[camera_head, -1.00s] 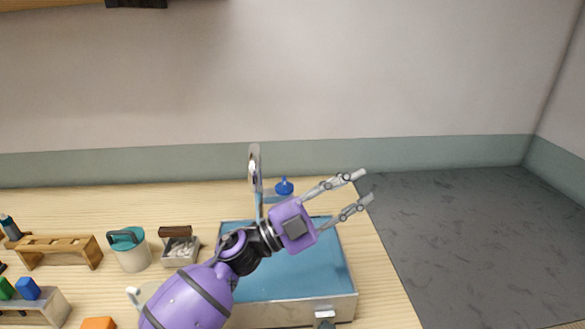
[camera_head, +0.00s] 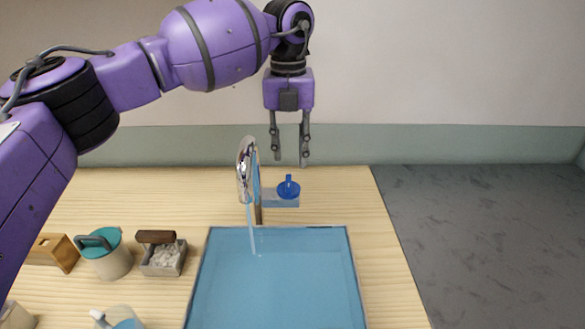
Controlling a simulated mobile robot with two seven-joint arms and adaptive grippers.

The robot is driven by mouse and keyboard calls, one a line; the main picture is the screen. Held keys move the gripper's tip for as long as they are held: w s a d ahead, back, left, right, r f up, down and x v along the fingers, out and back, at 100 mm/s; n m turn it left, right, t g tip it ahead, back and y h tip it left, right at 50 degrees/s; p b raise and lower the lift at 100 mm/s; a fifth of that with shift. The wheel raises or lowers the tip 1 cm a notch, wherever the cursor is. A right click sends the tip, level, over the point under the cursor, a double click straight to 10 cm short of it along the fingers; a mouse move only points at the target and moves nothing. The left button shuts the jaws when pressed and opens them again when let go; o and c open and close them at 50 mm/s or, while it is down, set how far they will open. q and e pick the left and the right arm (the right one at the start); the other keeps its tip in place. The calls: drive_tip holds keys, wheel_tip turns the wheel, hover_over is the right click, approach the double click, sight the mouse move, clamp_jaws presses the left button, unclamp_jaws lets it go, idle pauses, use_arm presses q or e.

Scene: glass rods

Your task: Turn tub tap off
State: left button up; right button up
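The tub (camera_head: 208,262) holds blue water and stands at the front middle of the table. A chrome curved spout (camera_head: 243,168) rises at its back edge, and a thin stream of water (camera_head: 251,228) runs from it into the tub. The blue tap handle (camera_head: 288,188) sits on a small pale block right of the spout, its lever upright. My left gripper (camera_head: 290,158) points down above and just behind the handle, fingers apart and empty, with no visible contact. My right gripper is not in view.
Left of the tub stand a teal-lidded pot (camera_head: 112,258), a grey box with a brown handle (camera_head: 163,255) and a wooden rack (camera_head: 55,252). A clear container (camera_head: 122,318) is at the front. The table right of the handle is clear.

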sight(289, 180)
use_arm(q)
drive_tip(key=shift+a, duration=0.25)
drive_tip(key=shift+s+f, duration=0.15)
drive_tip(key=shift+f, duration=0.2)
wheel_tip(289, 180, down, 7)
drive_tip(key=shift+d+r, duration=0.1)
drive_tip(key=shift+r, duration=0.1)
clamp_jaws()
